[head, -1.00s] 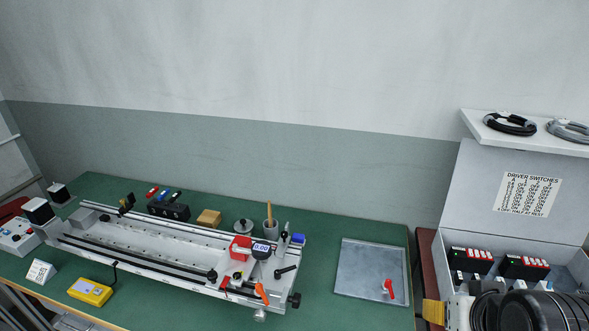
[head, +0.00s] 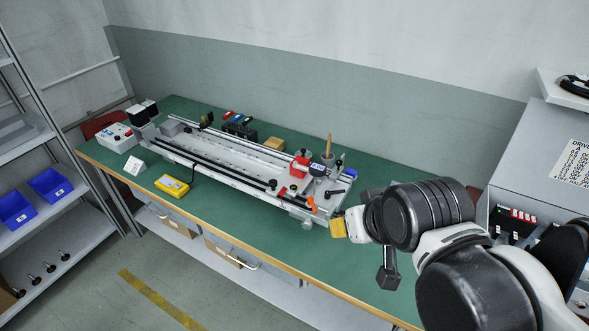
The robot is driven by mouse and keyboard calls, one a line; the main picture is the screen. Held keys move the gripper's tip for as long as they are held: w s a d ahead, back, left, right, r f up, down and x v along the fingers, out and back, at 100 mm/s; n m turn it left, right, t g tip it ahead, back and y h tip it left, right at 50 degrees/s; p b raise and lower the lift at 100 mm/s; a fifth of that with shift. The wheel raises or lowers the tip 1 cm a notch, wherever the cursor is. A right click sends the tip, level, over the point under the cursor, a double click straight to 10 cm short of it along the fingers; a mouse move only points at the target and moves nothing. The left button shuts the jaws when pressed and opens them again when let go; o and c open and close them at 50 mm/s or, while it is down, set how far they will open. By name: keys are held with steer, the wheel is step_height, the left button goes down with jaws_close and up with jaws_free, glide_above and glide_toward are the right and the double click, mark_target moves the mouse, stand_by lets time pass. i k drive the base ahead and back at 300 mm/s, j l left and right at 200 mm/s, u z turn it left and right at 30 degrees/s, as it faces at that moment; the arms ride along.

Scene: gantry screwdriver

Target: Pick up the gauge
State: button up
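The gauge (head: 318,169), a small round dial with a lit digital display, sits at the right end of the long rail fixture (head: 240,160) on the green bench. It is beside a red block (head: 300,163). My gripper (head: 342,227) is at the end of my arm, in front and to the right of the gauge in the picture, apart from it. A yellow part shows at its tip. Its fingers cannot be made out, so I cannot tell whether it is open or shut.
An orange-handled lever (head: 311,204) and a pot with a wooden handle (head: 328,156) stand close to the gauge. A yellow box (head: 172,185) lies on the bench's front left. A shelf with blue bins (head: 50,185) stands left. The bench front (head: 250,222) is clear.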

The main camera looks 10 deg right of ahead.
mark_target(299, 167)
steer(key=i+j+z, duration=0.3)
steer(key=j+z, duration=0.15)
steer(key=j, duration=1.4)
steer(key=j+z, duration=0.45)
steer(key=j, duration=1.35)
